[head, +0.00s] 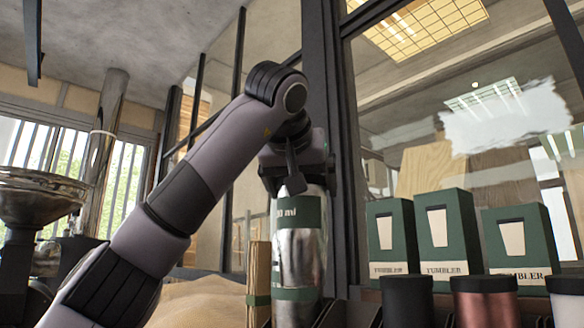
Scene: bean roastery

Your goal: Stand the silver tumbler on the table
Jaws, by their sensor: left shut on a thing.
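The silver tumbler (299,254) is a shiny metal cylinder with green bands and "ml" lettering near its top. It stands upright in the lower middle of the head view. My left gripper (296,182) points down over its top and is shut on it. The gripper covers the tumbler's upper end. The tumbler's base is at the lower edge of the picture, so I cannot tell whether it rests on anything. No tabletop is clearly visible. My right gripper is not in view.
A bundle of thin sticks (259,278) with a green band is close left of the tumbler. Right are green tumbler boxes (447,232), with black (407,302), copper (485,303) and pale (567,306) tumblers before them. A metal hopper (38,203) stands far left.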

